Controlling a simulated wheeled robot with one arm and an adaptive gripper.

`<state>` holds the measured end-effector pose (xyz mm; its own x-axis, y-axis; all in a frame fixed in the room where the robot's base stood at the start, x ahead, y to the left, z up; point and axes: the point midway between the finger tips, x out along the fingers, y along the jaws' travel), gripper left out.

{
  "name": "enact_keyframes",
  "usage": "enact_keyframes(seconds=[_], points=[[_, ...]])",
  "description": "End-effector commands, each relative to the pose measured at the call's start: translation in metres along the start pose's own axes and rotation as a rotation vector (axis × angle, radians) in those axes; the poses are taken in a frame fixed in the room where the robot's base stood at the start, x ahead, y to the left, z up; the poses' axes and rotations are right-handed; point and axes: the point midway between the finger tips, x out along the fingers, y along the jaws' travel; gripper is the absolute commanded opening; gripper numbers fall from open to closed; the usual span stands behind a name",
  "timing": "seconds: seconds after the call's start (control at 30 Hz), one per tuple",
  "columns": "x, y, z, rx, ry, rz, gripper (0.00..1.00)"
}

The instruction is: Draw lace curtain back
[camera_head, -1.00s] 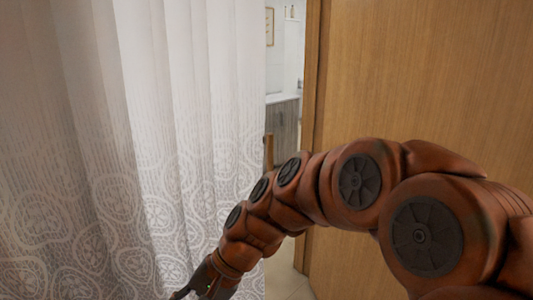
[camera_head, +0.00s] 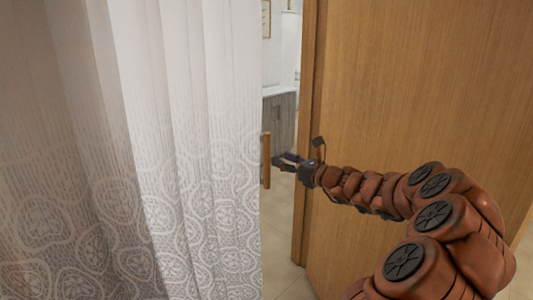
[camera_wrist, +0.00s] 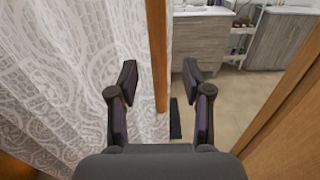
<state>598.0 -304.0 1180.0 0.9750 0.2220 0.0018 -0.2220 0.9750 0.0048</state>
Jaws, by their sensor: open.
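The white lace curtain (camera_head: 185,160) hangs in folds over the left half of the head view, its right edge beside the doorway gap. It also shows in the wrist view (camera_wrist: 75,80), on the left. My gripper (camera_head: 276,161) is open and empty at the curtain's right edge, in front of the gap. In the wrist view, the open fingers (camera_wrist: 158,80) point forward. The left finger overlaps the curtain, and the right finger is over the gap. A vertical wooden strip (camera_wrist: 157,50) shows between the fingers and also in the head view (camera_head: 266,160). Contact with either cannot be told.
A wooden door panel (camera_head: 420,90) fills the right side, close behind my arm. Through the gap are a tiled floor (camera_wrist: 235,105), a grey cabinet (camera_wrist: 215,40) and a shelf with small bottles (camera_wrist: 240,35). The gap is narrow.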

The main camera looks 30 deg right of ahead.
Motion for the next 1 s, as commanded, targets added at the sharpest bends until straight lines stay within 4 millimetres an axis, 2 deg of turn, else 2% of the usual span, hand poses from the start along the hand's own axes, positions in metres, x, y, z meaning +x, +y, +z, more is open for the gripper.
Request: enact_keyframes(seconds=[0.5,0.67,0.93,1.0], points=[[0.065,0.002,0.001,-0.005,0.002,0.005,0.49],[0.073,0.003,0.001,-0.004,0.001,0.005,0.49],[0.074,0.003,0.0,-0.004,0.001,0.005,0.49],[0.074,0.003,0.0,-0.004,0.001,0.005,0.43]])
